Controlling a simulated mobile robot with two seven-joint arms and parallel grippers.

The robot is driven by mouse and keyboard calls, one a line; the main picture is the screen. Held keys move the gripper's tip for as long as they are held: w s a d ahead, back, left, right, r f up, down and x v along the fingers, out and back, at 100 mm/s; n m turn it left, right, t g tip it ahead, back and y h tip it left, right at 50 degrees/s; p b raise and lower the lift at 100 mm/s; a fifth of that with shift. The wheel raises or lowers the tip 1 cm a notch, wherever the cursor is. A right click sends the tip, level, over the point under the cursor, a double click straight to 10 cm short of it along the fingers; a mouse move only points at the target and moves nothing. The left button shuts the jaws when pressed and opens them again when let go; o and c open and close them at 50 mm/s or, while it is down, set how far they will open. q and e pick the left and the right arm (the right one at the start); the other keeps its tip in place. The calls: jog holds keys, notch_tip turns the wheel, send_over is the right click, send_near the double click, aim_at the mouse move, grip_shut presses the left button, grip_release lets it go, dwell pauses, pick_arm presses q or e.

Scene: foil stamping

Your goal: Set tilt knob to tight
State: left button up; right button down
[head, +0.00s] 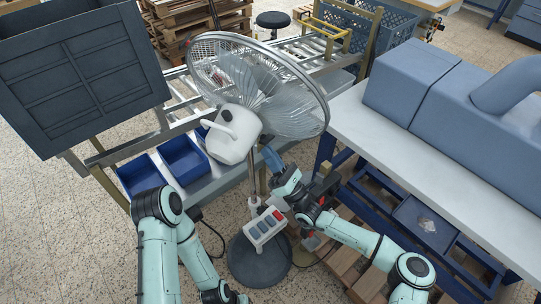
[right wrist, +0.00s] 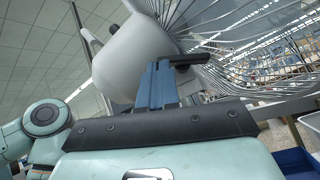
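A pedestal fan with a wire cage (head: 265,85) and a white motor housing (head: 228,135) stands in the middle of the head view. In the right wrist view its housing (right wrist: 130,58) fills the upper middle. A black knob or lever (right wrist: 190,60), seemingly the tilt knob, sticks out beside the housing, in front of the cage. My right gripper (head: 270,157) is raised at the fan's neck, just under the housing. Its blue fingers (right wrist: 157,84) look close together, with their tips at the black part's left end. Contact or grip cannot be told. My left gripper is not visible.
The fan's button panel (head: 265,226) and round base (head: 258,263) are below my right gripper. A white-topped bench (head: 400,150) with blue machinery stands on the right. Blue bins (head: 184,160) sit behind on the left. A dark crate (head: 80,75) is at upper left.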

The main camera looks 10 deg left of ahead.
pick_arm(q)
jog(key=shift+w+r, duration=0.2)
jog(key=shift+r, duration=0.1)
pick_arm(e)
jog(key=shift+s+a+r, duration=0.1)
jog(key=shift+s+r, duration=0.1)
jog(key=shift+r, duration=0.45)
pick_arm(q)
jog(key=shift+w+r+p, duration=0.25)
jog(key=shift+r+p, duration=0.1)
jog(key=shift+p, duration=0.2)
pick_arm(e)
jog(key=shift+s+r, duration=0.1)
jog(key=shift+r, duration=0.5)
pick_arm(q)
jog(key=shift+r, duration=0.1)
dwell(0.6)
